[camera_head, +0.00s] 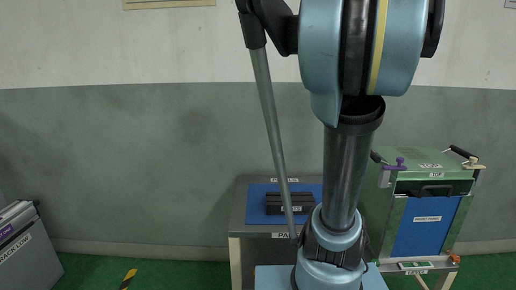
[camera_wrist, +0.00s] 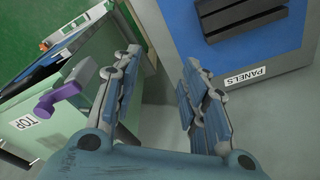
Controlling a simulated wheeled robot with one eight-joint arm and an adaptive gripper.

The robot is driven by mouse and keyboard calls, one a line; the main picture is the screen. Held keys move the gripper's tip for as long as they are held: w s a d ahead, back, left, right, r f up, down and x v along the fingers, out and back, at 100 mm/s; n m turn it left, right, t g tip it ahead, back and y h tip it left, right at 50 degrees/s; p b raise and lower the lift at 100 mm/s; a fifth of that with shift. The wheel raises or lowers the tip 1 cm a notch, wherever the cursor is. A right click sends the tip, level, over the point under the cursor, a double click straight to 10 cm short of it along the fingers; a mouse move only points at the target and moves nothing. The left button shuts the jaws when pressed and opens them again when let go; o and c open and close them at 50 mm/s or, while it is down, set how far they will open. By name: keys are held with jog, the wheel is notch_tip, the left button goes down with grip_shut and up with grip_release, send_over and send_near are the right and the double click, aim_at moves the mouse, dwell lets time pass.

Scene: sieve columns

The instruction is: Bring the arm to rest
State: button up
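My gripper (camera_wrist: 163,62) is in the wrist view. Its two jointed fingers stand apart with nothing between them, so it is open and empty. Past the fingertips lie a grey surface and floor. In the head view my arm rises through the middle of the picture, and the gripper cannot be made out there.
A grey table with a blue mat (camera_head: 257,213) bears a dark slotted block (camera_head: 290,203); the block also shows in the wrist view (camera_wrist: 240,18). Right stands a green machine (camera_head: 425,165) with a purple clamp (camera_wrist: 68,92). A grey case (camera_head: 30,255) is far left.

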jog(key=s+a+f+n+t, duration=0.1)
jog(key=s+a+f+n, duration=0.6)
jog(key=s+a+f, duration=0.5)
notch_tip(320, 180, down, 4)
jog(key=shift+s+a+f+n+y, duration=0.1)
jog(key=shift+s+a+n+y, duration=0.2)
jog(key=shift+s+a+n, duration=0.15)
jog(key=shift+d, duration=0.1)
